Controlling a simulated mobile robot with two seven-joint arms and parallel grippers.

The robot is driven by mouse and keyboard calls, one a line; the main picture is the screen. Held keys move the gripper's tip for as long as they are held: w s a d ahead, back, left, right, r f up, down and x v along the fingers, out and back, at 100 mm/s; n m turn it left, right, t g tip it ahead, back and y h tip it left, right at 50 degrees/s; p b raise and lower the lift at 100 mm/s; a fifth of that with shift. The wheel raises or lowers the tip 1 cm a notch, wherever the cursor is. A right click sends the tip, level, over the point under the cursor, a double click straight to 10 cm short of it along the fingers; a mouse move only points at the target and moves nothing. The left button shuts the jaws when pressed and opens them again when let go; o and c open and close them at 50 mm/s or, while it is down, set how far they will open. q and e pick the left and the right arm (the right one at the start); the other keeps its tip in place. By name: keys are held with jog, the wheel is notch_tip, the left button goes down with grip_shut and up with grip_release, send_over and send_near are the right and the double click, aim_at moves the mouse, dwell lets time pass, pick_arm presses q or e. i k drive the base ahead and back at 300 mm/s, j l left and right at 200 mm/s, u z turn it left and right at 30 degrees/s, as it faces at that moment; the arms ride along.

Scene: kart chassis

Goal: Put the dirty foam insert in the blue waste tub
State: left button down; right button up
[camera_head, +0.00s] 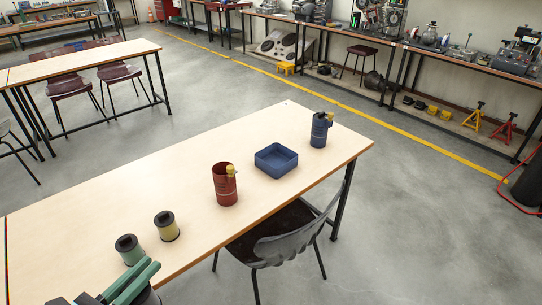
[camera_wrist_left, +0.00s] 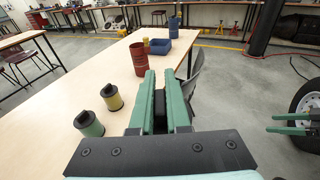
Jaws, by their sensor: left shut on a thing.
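My left gripper (camera_wrist_left: 160,85) is over the near left end of the pale table, its green fingers shut on a dark object (camera_wrist_left: 160,108). That object is probably the dirty foam insert; the fingers hide much of it. The blue waste tub (camera_head: 262,163) is a low, square, open box towards the table's far right end, well away from this gripper. It also shows in the left wrist view (camera_wrist_left: 160,51). My right gripper (camera_wrist_left: 288,124) is at the right of the left wrist view, with a gap between its green fingers.
On the table (camera_head: 120,205) stand a green insert (camera_head: 131,254) and a yellow insert (camera_head: 166,230), both dark-topped. A red can (camera_head: 225,188) stands before the tub and a blue can (camera_head: 318,135) beyond it. A dark chair (camera_head: 290,240) stands at the table's near side.

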aim_at(276, 165)
jog(key=i+l+u, duration=0.1)
jog(key=i+l, duration=0.15)
jog(key=i+l+u, duration=0.1)
jog(key=l, duration=0.3)
jog(key=i+l, duration=0.3)
jog(key=i+l+u, duration=0.15)
jog(key=l, duration=0.25)
jog(key=i+l+u, duration=0.1)
jog(key=i+l, duration=0.15)
jog(key=l, duration=0.15)
jog(key=i+l+u, duration=0.1)
jog(key=l, duration=0.3)
jog(key=i+l, duration=0.25)
jog(key=l, duration=0.15)
jog(key=i+l+u, duration=0.15)
jog(key=l, duration=0.25)
